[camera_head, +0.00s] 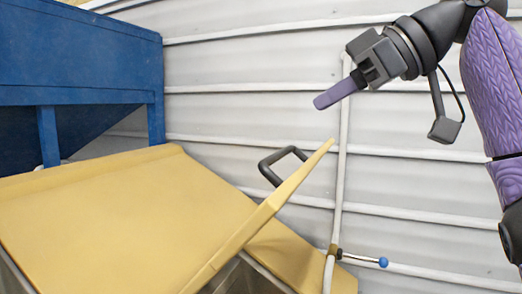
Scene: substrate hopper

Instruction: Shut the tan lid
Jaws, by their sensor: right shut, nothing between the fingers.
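The tan lid (270,207) stands raised and tilted, seen almost edge-on, its upper corner pointing up and right. A black loop handle (281,166) sticks out on its left side near that corner. A dark grey opening (242,277) shows below the lid. My right gripper (320,101) is shut and empty, its purple fingers pointing left and slightly down. It is in the air above the lid's upper corner and the handle, apart from both in the picture. My left gripper is not in view.
A broad tan panel (95,225) fills the lower left. A blue metal structure (80,55) stands behind it. A white pipe (341,185) runs up the ribbed grey wall (240,60), with a blue-tipped lever (365,260) low down. Open air surrounds my right gripper.

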